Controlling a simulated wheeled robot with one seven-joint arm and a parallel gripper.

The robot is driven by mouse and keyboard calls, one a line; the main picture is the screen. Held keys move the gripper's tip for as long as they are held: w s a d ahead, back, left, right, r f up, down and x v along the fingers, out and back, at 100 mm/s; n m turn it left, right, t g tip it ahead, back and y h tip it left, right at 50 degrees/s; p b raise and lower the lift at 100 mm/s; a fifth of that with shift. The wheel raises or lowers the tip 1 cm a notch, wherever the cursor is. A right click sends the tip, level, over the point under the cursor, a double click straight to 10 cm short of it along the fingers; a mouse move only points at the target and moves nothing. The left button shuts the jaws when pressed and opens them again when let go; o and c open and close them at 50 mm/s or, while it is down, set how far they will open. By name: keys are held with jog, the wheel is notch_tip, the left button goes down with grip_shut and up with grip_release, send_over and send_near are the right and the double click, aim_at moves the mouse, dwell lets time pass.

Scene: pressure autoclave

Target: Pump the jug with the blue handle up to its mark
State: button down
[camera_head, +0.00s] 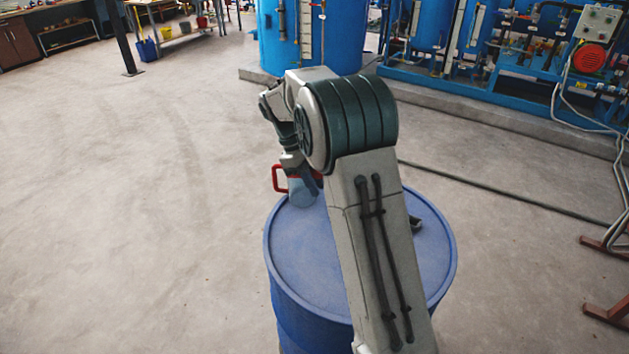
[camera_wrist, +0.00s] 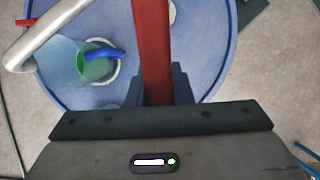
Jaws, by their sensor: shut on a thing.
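In the wrist view my gripper (camera_wrist: 158,88) is shut on a red bar (camera_wrist: 153,35), which runs up out of the picture between the fingers. To its left, a translucent bluish jug (camera_wrist: 55,68) stands over the drum top. Green shows inside or through it, next to a blue handle-like piece (camera_wrist: 106,52). A grey curved pipe (camera_wrist: 45,32) crosses above the jug. A red piece (camera_wrist: 24,22) shows beyond it. In the head view a bluish jug (camera_head: 302,193) stands on the drum beside a red handle (camera_head: 278,179). My arm hides much there. I cannot read any mark or level.
The blue drum (camera_head: 300,245) stands on open concrete floor, clear to the left. Behind it are a large blue tank (camera_head: 270,40) and blue machinery (camera_head: 480,85) on a low plinth. A dark hose (camera_head: 500,193) runs across the floor at right.

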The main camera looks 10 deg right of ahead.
jog(key=c, duration=1.3)
grip_release()
jog(key=shift+r, duration=0.1)
jog(key=v, duration=1.3)
jog(key=shift+w+a+r+b, duration=0.1)
jog(key=shift+a+r+b, duration=0.15)
jog(key=shift+b, duration=0.1)
